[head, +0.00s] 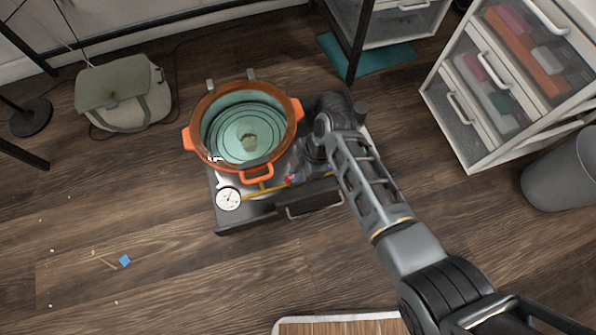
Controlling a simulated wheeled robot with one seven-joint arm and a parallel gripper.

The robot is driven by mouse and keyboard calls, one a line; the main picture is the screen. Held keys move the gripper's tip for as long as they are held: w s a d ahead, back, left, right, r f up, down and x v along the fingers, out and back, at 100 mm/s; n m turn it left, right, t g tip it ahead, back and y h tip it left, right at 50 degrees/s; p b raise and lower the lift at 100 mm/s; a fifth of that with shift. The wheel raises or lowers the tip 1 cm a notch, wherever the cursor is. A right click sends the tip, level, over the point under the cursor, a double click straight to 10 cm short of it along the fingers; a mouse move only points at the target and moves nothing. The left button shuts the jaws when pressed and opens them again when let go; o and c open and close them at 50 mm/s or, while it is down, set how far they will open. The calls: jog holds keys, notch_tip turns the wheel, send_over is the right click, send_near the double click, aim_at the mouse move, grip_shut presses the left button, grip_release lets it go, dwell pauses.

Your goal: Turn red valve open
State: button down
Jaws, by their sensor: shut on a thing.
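The red valve (289,180) shows as a small red bit on a yellow pipe (268,189), low on the right of the orange pot. My gripper (294,171) reaches in from the right and is shut on the red valve. The fingers and wrist hide most of the valve, so its turn angle cannot be told. A round white gauge (228,199) sits at the left end of the pipe. Its needle is too small to read.
The orange pot (196,149) with a pale green inside stands on a low grey unit (262,213), close left of my gripper. A white drawer cabinet (455,135) and grey bin (560,172) stand right. A bag (122,90) lies left. Floor in front is mostly clear.

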dwell(0.4)
jog(key=c, duration=1)
grip_release()
jog(key=shift+c, duration=0.2)
jog(key=p+v, duration=0.3)
jog(key=v, duration=0.4)
jog(key=shift+r, duration=0.35)
jog(key=shift+d, duration=0.15)
